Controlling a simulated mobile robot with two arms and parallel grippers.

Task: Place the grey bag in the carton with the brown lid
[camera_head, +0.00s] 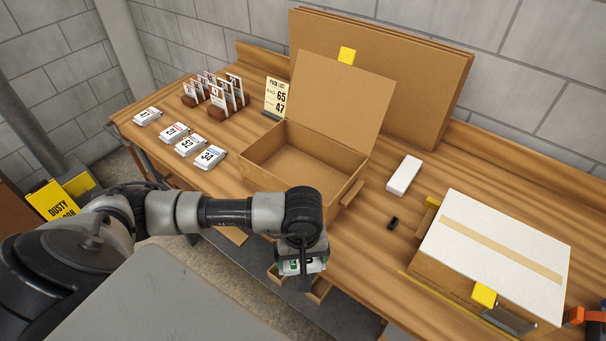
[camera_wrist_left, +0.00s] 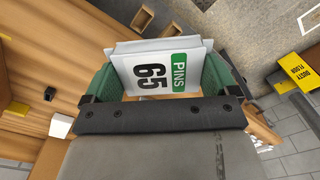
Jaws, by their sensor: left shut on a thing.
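My left gripper (camera_head: 302,258) is shut on a pale grey-white bag (camera_head: 303,268), near the front edge of the table. In the left wrist view the bag (camera_wrist_left: 155,72) reads "PINS 65" with a green label, held between the green fingers of the gripper (camera_wrist_left: 160,82). The carton with the brown lid (camera_head: 262,183) stands open behind the gripper, apart from the bag. Its brown lid (camera_head: 342,100) is raised at the back, with a yellow tab on top. The visible inside of the carton is bare. My right gripper is not in view.
A closed carton with a white lid (camera_head: 500,235) stands at right. A white block (camera_head: 404,175) and a small black thing (camera_head: 393,223) lie between the cartons. Several numbered packets (camera_head: 189,145) lie at left, near a pick list sign (camera_head: 275,96) reading 65 and 47. Flat cardboard (camera_head: 420,90) leans behind.

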